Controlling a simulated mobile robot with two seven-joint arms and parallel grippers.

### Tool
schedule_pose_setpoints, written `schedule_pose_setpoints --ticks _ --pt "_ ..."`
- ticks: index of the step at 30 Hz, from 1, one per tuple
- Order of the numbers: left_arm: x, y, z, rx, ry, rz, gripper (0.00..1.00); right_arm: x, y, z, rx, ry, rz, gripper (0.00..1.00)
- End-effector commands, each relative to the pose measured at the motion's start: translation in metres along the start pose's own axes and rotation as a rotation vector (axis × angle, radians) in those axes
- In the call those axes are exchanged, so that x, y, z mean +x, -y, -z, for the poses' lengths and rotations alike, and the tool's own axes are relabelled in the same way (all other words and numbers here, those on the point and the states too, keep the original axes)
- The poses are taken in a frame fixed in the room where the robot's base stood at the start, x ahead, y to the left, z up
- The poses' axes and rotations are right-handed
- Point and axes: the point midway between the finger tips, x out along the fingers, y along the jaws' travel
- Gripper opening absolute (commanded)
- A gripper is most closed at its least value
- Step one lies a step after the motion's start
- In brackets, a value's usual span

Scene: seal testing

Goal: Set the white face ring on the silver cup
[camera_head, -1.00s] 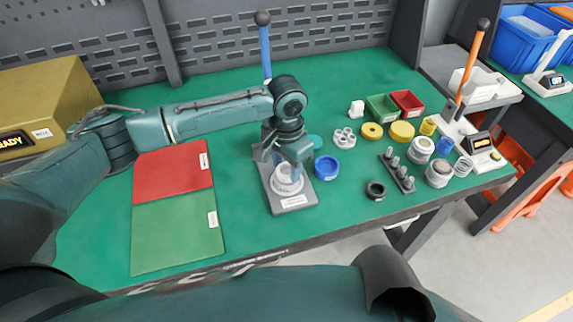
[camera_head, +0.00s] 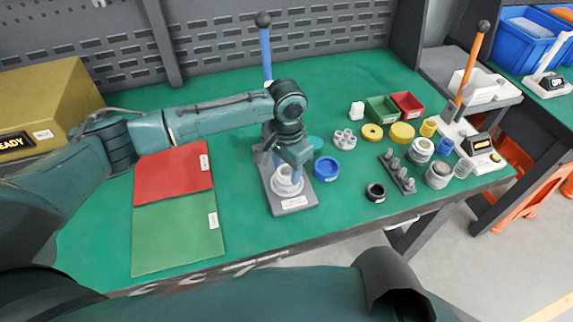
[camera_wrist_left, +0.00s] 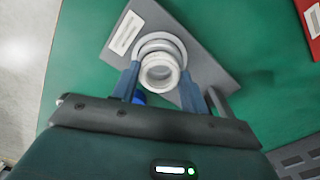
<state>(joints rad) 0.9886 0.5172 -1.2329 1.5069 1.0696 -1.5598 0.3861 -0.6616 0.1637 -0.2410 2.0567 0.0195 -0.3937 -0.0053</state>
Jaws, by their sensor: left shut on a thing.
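My left gripper (camera_head: 290,172) points down over the grey base plate of the blue-levered press (camera_head: 293,203). Its two blue fingers, seen in the left wrist view (camera_wrist_left: 158,80), are shut on a white ring-shaped part, the white face ring (camera_wrist_left: 160,72). Just beyond the ring, a wider pale round seat (camera_wrist_left: 158,40) sits on the grey plate. The ring overlaps it in the picture, and I cannot tell whether they touch. The silver cup cannot be made out for sure; any cup under the ring is hidden. My right gripper is out of view.
A blue ring (camera_head: 327,168) lies close right of the press. A black ring (camera_head: 375,192), a dark peg rack (camera_head: 397,172), yellow discs (camera_head: 402,132) and grey cylinders (camera_head: 438,175) stand farther right. Red (camera_head: 172,170) and green (camera_head: 178,235) mats lie clear at left.

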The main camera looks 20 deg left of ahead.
Motion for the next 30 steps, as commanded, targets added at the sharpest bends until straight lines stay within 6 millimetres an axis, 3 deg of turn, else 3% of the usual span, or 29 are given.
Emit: schedule_pose_setpoints --ticks 11,12,21,30 --pt "0.0044 -0.0002 -0.0001 0.0 0.001 -0.001 0.31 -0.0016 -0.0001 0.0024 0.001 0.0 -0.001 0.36" --pt "0.0047 -0.0001 -0.0001 0.0 0.001 -0.001 0.46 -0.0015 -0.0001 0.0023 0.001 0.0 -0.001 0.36" --pt "0.0047 -0.0001 -0.0001 0.0 0.001 0.0 0.7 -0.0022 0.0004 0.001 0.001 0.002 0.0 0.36" --pt "0.0049 0.0 -0.0002 0.0 0.001 0.0 0.7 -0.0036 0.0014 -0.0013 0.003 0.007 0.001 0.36"
